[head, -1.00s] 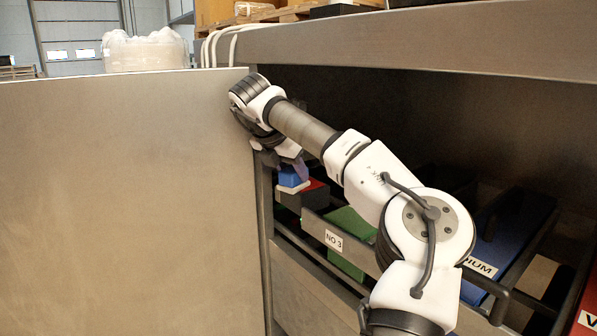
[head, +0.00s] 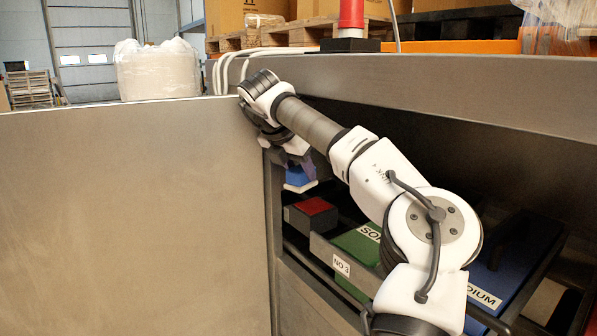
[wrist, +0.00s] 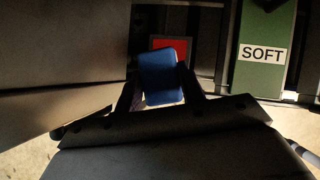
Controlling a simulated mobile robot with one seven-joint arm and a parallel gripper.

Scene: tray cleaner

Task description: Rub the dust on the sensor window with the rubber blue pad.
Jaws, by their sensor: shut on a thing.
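My gripper (head: 296,163) is shut on a blue pad (head: 300,177) with a pale layer on its underside. The pad hangs just inside the cabinet opening, above a dark box with a red top (head: 314,206), and looks apart from it. In the wrist view the blue pad (wrist: 161,76) sits between the two fingers, and the red top (wrist: 170,44) shows partly behind it. I cannot make out the sensor window or any dust in either view.
A large metal panel (head: 130,220) stands close on the left of my gripper.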

